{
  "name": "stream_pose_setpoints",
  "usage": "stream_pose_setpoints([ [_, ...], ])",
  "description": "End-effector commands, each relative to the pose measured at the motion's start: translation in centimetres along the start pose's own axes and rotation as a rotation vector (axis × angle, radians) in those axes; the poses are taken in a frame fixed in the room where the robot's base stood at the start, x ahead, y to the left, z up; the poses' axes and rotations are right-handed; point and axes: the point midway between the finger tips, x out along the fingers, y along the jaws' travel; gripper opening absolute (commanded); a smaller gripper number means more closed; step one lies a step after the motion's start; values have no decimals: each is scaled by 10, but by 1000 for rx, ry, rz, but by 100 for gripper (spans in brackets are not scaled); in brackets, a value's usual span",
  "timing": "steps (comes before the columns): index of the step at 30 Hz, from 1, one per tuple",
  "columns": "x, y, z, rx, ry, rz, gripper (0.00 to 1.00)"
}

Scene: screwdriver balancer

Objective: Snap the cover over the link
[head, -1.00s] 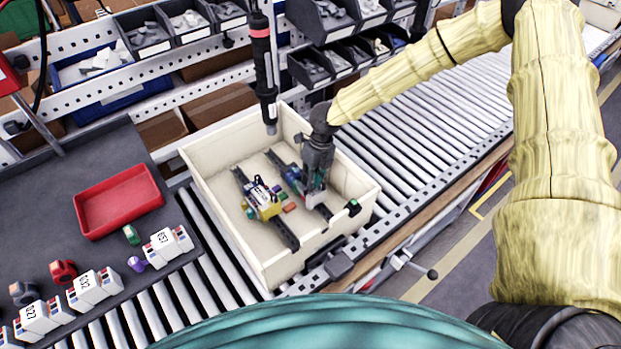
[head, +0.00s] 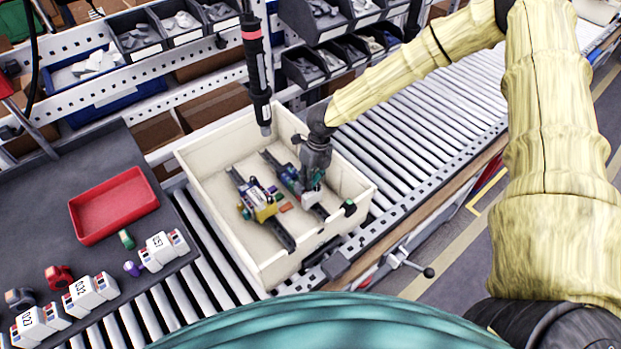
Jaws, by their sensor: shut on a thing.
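My gripper (head: 314,184) is inside the cream-coloured box (head: 217,224), low over the right-hand dark rail. It is shut on a small pale grey piece (head: 311,198), which may be the cover; its shape is mostly hidden by the fingers. Dark and bluish parts (head: 289,176) sit on that rail just left of the gripper. A second rail (head: 280,234) to the left carries a yellow assembly (head: 264,211) with coloured parts. I cannot tell which part is the link, or whether the held piece touches the rail.
A screwdriver (head: 256,75) hangs over the box's back corner. The box stands on a roller conveyor (head: 440,105). A red tray (head: 113,205) and white numbered blocks (head: 90,292) lie on the dark table at left. Bins of parts (head: 325,65) stand behind.

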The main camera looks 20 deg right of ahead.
Motion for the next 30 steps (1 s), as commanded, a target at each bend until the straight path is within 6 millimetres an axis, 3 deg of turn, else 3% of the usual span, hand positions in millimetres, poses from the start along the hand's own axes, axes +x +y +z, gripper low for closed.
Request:
stream_pose_setpoints([
  [1, 9, -4, -8, 0, 14, -11, 0],
  [30, 16, -4, -9, 1, 15, -8, 0],
])
